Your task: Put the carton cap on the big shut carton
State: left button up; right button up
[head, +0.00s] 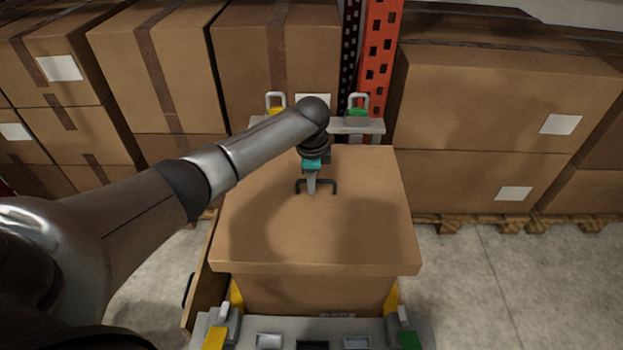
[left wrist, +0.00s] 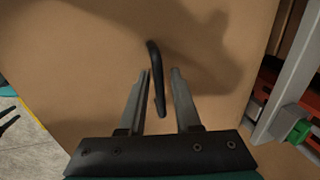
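The carton cap (head: 345,225) is a wide brown lid with a dark bar handle (head: 333,187) on its top. It lies over the big carton (head: 315,295), whose front shows below the cap's rim. I cannot tell whether the cap is fully seated. My left gripper (head: 311,190) points down at the handle.
The carton stands in a grey station with yellow and green clamps (head: 407,338) in front and behind. A brown panel (head: 203,270) with a dark handle leans at its left. Stacked boxes (head: 500,100) and an orange rack post (head: 380,45) stand behind. The floor at right is clear.

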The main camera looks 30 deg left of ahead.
pick_arm(q)
jog(key=shift+o, duration=1)
jog(key=shift+r, duration=0.4)
notch_tip(320, 180, up, 14)
jog(key=s+d+p, duration=0.1)
jog(key=s+p, duration=0.1)
jog(key=p, duration=0.3)
jog(key=shift+s+d, duration=0.15)
jog(key=shift+s, duration=0.2)
pick_arm(e)
jog(key=s+a+r, duration=0.2)
jog(key=s+r, duration=0.1)
jog(key=r, duration=0.2)
jog(key=shift+g, duration=0.3)
